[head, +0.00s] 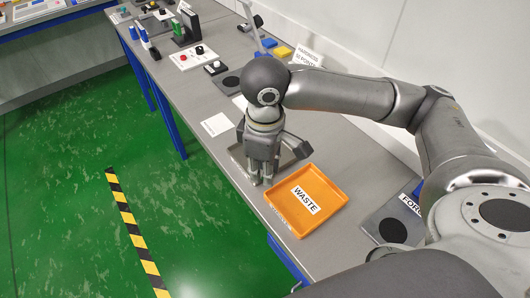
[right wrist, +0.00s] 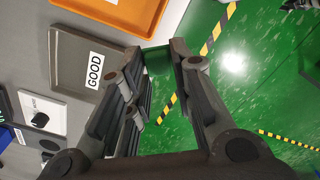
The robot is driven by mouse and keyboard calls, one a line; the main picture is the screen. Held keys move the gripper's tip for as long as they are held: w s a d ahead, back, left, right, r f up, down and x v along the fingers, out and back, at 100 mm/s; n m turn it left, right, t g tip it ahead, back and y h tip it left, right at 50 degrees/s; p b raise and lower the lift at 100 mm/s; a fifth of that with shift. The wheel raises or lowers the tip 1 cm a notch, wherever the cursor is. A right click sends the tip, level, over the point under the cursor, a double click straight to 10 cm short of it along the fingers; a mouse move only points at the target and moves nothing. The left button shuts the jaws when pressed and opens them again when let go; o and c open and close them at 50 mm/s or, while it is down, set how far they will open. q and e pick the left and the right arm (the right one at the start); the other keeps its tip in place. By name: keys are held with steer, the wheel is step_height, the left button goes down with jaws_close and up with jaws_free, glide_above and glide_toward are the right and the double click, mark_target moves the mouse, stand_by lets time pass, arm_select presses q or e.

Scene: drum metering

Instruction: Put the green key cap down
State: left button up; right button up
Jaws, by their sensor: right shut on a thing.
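My right gripper (head: 262,180) points down over the bench, beside the orange tray and at the grey tray (head: 237,152), which it partly hides. In the right wrist view its fingertips (right wrist: 158,58) are shut on the green key cap (right wrist: 157,61), a dark green piece against the green floor. The cap cannot be made out in the head view. The grey tray also shows in the right wrist view (right wrist: 68,72), empty, with a GOOD label. My left gripper is not in view.
The orange WASTE tray (head: 331,203) stands empty just right of the gripper. A grey plate with a black disc (head: 393,230) is at the right. Several devices stand farther along the bench. The bench's front edge is close to the gripper.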

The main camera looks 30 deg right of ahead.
steer(key=n, duration=0.4)
steer(key=shift+w+r+n, duration=0.1)
steer(key=shift+w+n, duration=0.2)
steer(key=shift+w, duration=0.1)
steer(key=w+d+f+n, duration=0.2)
steer(key=w+f, duration=0.1)
steer(key=w, duration=0.1)
steer(key=w+d+f+n+p, duration=0.1)
steer(key=w+d+f+n, duration=0.1)
steer(key=w, duration=0.2)
steer(key=w+d+f+n+p, duration=0.1)
steer(key=w+d+f+n, duration=0.1)
steer(key=w+f, duration=0.1)
steer(key=shift+w+f, duration=0.3)
steer(key=shift+w, duration=0.5)
steer(key=shift+w+d+f, duration=0.15)
steer(key=shift+w+f, duration=0.15)
steer(key=shift+f, duration=0.1)
steer(key=shift+w+f+p, duration=0.1)
steer(key=shift+f+p, duration=0.2)
steer(key=shift+f, duration=0.05)
step_height(320, 180, down, 2)
steer(key=shift+f+p, duration=0.1)
steer(key=shift+p, duration=0.3)
steer(key=shift+f, duration=0.25)
steer(key=shift+f, duration=0.15)
